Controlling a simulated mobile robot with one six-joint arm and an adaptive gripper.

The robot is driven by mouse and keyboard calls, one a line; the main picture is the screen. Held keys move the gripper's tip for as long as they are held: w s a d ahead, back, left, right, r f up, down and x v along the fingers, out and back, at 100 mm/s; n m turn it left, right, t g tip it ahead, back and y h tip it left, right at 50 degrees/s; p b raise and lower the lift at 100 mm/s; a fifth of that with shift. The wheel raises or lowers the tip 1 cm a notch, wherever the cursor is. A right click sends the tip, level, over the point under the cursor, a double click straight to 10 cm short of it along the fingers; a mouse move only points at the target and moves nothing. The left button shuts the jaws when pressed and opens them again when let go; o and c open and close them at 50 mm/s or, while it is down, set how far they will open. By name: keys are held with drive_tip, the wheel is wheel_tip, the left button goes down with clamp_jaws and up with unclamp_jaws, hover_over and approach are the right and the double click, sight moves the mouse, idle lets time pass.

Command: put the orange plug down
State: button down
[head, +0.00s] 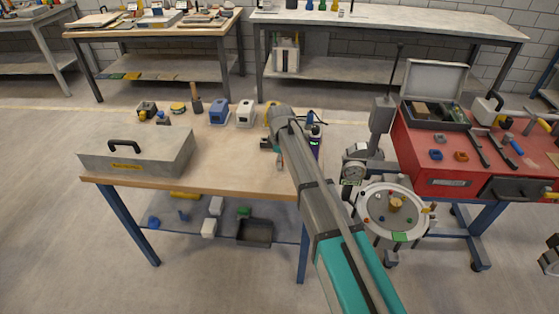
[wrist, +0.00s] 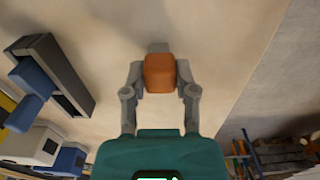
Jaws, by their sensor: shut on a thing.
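In the wrist view the orange plug (wrist: 160,72) sits between the two fingers of my gripper (wrist: 160,78), which is shut on it. Bare wooden bench top (wrist: 105,35) lies behind the plug; whether the plug touches it or hangs above it, I cannot tell. In the head view my arm reaches over the right side of the bench (head: 225,165) and mostly hides the gripper; I cannot make out the plug clearly there.
A dark grey block (wrist: 70,70) with a blue part (wrist: 35,80) stands left in the wrist view. White (wrist: 30,145) and blue (wrist: 70,160) housings are lower left. The bench edge is to the right. A grey case (head: 135,155) stands at the bench's left.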

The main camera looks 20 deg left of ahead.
drive_tip(key=shift+f, duration=0.2)
drive_tip(key=shift+c, duration=2)
unclamp_jaws()
drive_tip(key=shift+r, duration=0.1)
drive_tip(key=shift+r, duration=0.2)
wheel_tip(320, 180, up, 12)
drive_tip(key=p, duration=1.2)
